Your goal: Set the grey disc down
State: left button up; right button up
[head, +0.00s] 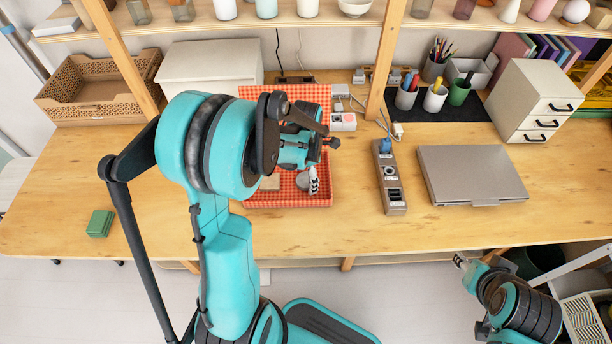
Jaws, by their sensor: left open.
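A grey disc (302,182) lies in the red checked tray (262,200), partly covered by my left gripper. My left gripper (314,182) is open and reaches down over the tray, with a striped finger right beside the disc. Whether the finger touches the disc I cannot tell. My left arm hides much of the tray. My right gripper (460,262) is at the lower right, off the table's front edge and far from the disc; its jaws are too small to read.
A tan block (270,183) lies in the tray left of the disc. A power strip (388,180) and closed laptop (472,174) lie to the right. Green pads (101,223) are at the left. The wooden table (300,230) is clear in front of the tray.

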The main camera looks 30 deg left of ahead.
aim_at(306, 180)
pick_arm(q)
notch_tip(306, 180, up, 11)
jog(key=p, duration=0.4)
jog(key=s+d+r+m+t, duration=0.3)
jog(key=s+d+r+m, duration=0.1)
jog(key=m, duration=1)
jog(key=s+d+r+m+t, duration=0.4)
jog(key=s+d+m, duration=0.2)
jog(key=m, duration=0.8)
jog(key=shift+s+d+m+p, duration=0.15)
jog(key=shift+s+m+p, duration=0.25)
jog(key=shift+s, duration=0.1)
